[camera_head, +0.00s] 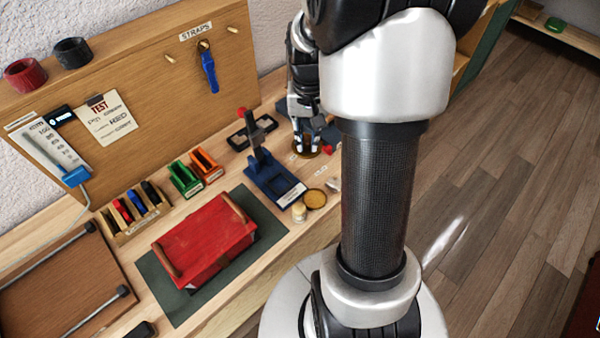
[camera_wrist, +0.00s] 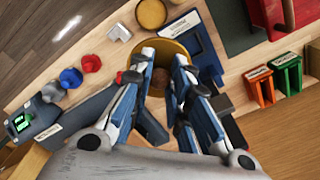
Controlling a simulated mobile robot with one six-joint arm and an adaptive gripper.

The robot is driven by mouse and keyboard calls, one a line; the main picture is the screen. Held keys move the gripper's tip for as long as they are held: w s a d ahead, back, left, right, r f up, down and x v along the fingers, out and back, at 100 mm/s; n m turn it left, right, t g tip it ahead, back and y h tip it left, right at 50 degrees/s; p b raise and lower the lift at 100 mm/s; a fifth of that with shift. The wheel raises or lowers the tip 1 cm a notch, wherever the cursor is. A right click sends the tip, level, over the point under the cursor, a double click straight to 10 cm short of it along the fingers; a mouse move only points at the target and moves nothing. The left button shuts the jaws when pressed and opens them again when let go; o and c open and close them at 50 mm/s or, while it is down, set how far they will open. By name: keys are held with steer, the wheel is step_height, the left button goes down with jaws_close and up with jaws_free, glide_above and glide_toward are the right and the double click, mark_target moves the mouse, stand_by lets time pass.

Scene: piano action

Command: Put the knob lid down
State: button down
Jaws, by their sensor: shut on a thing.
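My gripper (camera_head: 305,145) points down over the far right part of the bench in the head view. In the wrist view its two fingers (camera_wrist: 163,98) are shut on the knob lid, whose brown knob (camera_wrist: 160,80) shows between them. A golden round rim (camera_wrist: 180,48) shows just beyond the fingertips. I cannot tell whether this rim belongs to the lid or to something under it, or whether the lid touches the bench. The fingers hide much of the lid.
A blue stand (camera_head: 275,187) with a dark upright is close by. A golden round dish (camera_head: 316,198) and a cream jar (camera_head: 299,212) stand nearer the front edge. Small red (camera_wrist: 91,63) and blue (camera_wrist: 71,78) pieces and a device with a green display (camera_wrist: 20,122) lie at the other side.

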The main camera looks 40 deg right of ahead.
steer(key=w+a+b, duration=0.1)
steer(key=w+b, duration=0.1)
steer(key=w, duration=0.4)
step_height(320, 180, down, 20)
steer(key=b, duration=0.5)
steer(key=shift+w+r, duration=0.15)
steer(key=shift+r, duration=0.1)
steer(key=shift+f+b, duration=0.1)
steer(key=shift+b, duration=0.25)
steer(key=c, duration=1.5)
jaws_free()
